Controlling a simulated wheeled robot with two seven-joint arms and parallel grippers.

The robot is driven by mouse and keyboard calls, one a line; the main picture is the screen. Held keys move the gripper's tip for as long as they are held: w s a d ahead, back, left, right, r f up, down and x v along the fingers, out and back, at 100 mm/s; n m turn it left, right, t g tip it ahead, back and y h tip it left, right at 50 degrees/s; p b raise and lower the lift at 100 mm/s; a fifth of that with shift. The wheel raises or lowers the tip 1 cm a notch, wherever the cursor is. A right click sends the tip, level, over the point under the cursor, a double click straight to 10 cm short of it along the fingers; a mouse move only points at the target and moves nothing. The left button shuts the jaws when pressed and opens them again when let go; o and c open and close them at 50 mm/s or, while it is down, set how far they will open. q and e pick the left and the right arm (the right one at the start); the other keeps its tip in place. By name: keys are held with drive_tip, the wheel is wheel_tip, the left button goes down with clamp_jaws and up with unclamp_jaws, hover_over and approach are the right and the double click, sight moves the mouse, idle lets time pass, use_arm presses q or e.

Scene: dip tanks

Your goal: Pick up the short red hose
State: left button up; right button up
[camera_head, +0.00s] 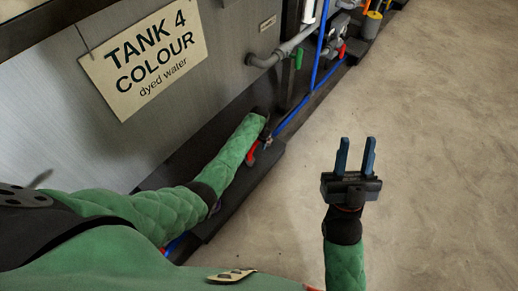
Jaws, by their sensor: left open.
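A short red piece (252,154), which looks like the red hose, shows just right of my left forearm, low beside the tank on the dark ledge. Part of it is hidden by my green sleeve. My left gripper (267,136) is at the end of the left arm, close to the red piece and mostly hidden by the cuff; it is open. I cannot tell whether it touches the red piece. My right gripper (356,155) is over the bare floor to the right, its two blue fingers apart with nothing between them.
The grey tank (225,60) carries a sign (143,55) reading "TANK 4 COLOUR". A grey pipe (268,60), a green valve handle (298,58) and blue hose (292,117) are beyond my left gripper. A yellow-topped container (373,17) stands at the top. The floor (440,150) at right is clear.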

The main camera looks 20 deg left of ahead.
use_arm(q)
clamp_jaws()
drive_tip(key=shift+r, duration=0.15)
